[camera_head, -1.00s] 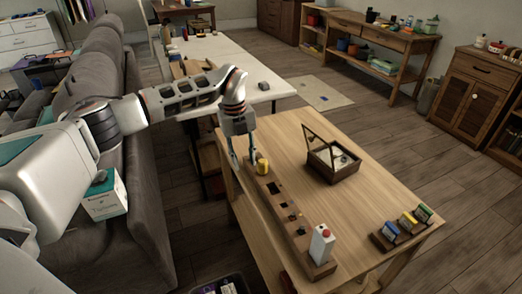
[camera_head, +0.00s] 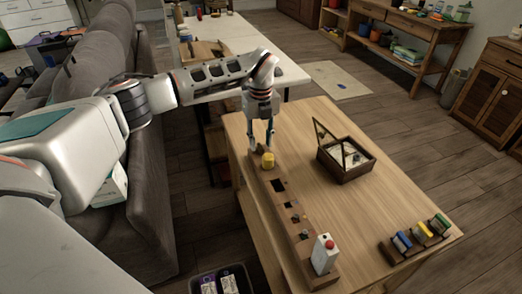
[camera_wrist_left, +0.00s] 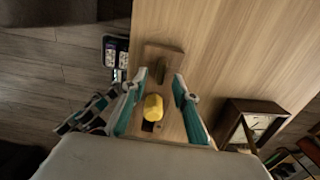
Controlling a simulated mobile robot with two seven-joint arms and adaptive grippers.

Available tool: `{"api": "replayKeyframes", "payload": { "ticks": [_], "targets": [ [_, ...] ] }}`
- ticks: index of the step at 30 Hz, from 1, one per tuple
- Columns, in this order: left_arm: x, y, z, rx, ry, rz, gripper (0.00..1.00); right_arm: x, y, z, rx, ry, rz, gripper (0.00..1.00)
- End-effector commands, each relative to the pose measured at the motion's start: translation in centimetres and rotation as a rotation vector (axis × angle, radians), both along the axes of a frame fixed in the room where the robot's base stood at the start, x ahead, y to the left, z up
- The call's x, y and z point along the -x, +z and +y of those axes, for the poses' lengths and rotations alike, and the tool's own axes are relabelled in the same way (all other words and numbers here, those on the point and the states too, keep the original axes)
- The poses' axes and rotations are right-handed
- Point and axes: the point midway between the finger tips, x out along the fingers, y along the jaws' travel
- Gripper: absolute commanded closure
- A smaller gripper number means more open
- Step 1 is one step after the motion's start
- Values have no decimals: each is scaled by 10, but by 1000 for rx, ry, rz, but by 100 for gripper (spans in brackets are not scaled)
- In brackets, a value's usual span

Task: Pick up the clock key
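A narrow wooden board (camera_head: 292,221) lies along the left side of the wooden table. A small dark brass-coloured piece, which looks like the clock key (camera_wrist_left: 160,70), stands at the board's far end. In the head view it is hard to make out behind the fingers. A yellow knob-like piece (camera_head: 268,160) sits just nearer on the board and also shows in the left wrist view (camera_wrist_left: 153,107). My left gripper (camera_head: 260,148) is open above the far end. In the wrist view its teal fingers are on either side of the brass piece, apart from it. My right gripper is not in view.
A wooden box with a raised glass lid (camera_head: 345,160) stands right of the board. A white block with a red top (camera_head: 324,254) is at the near end. Coloured pieces in a rack (camera_head: 421,236) stand at the right. A sofa (camera_head: 95,110) is left of the table.

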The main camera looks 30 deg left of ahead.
Motion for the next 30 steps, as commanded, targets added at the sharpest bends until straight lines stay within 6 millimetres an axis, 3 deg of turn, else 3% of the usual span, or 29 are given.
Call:
{"api": "replayKeyframes", "payload": {
  "ticks": [3, 10, 14, 25, 30],
  "targets": [
    [0, -17, 0, 1, 1, 3, 71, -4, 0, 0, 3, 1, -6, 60],
    [0, -16, 0, 1, 0, -1, 71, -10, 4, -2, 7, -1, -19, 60],
    [0, -16, 0, 0, 0, 0, 100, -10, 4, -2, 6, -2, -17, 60],
    [0, -16, 0, 0, 0, 0, 100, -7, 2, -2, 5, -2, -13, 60],
    [-1, -7, 0, 0, 0, -3, 100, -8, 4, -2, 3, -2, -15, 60]
  ]
}}
